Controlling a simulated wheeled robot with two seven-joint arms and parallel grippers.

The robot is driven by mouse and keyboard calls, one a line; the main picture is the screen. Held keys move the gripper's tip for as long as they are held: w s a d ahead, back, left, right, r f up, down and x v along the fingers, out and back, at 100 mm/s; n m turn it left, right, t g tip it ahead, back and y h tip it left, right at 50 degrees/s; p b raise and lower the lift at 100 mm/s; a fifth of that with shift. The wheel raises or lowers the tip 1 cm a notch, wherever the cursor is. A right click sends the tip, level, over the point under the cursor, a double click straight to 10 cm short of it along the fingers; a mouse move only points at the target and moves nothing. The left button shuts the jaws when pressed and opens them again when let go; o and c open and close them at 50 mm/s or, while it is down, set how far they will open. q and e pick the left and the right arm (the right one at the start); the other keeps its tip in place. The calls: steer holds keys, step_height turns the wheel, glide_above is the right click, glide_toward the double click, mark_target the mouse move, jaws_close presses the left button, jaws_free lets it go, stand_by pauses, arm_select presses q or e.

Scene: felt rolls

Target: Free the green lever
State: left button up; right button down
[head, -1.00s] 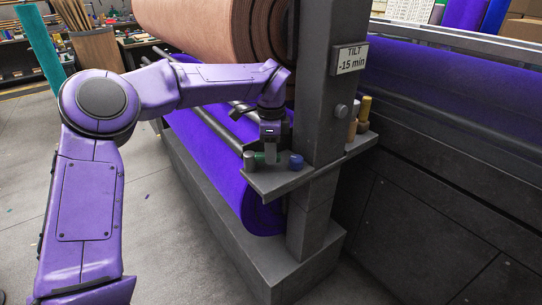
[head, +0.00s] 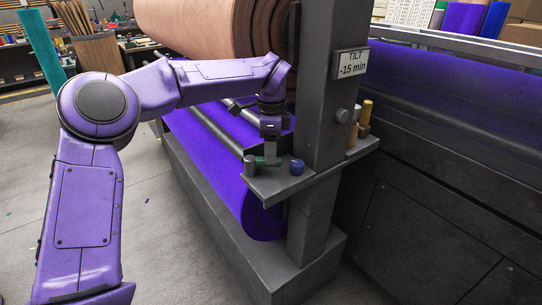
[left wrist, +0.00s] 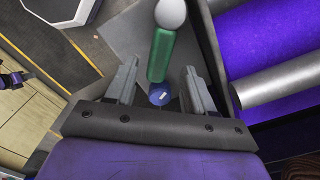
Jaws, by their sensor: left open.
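The green lever (head: 268,161) lies flat on a small grey shelf on the machine's upright, with a grey post (head: 250,165) at its left end and a blue knob (head: 297,167) just right of it. My left gripper (head: 271,151) points down over the lever and partly hides it. In the left wrist view the jaws (left wrist: 159,72) are open and empty. The green lever (left wrist: 161,52) shows between them, with the pale round post top (left wrist: 171,13) above and the blue knob (left wrist: 159,95) below. I cannot tell whether the fingers touch the lever. My right gripper is out of view.
The grey upright (head: 325,110) with a "TILT -15 min" sign (head: 350,63) stands right of the gripper. Wooden pegs (head: 361,120) stand behind it. A purple felt roll (head: 225,170) and grey bars lie left, below a large pinkish roll (head: 215,25).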

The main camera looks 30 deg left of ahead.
arm_select(q)
step_height(320, 180, up, 8)
stand_by(0.6)
